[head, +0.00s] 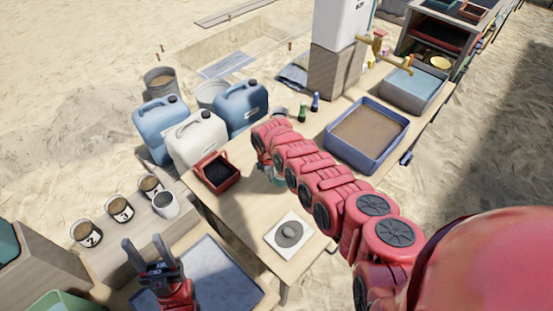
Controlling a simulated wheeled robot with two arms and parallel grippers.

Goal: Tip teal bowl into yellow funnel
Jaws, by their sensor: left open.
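My left gripper (143,243) is open and empty, with its fingers pointing up above the front left table. My right arm reaches across the middle table. Its gripper (265,160) is mostly hidden behind my arm links, so I cannot tell its jaws. A small teal and pale patch (275,173) shows just under that arm; it may be the teal bowl, but most of it is covered. I cannot make out a yellow funnel for certain.
A red bin (212,172), a white plate with a grey disc (289,234) and a blue sand tray (367,136) are on the middle table. Blue and white jerrycans (197,139) stand behind the bin.

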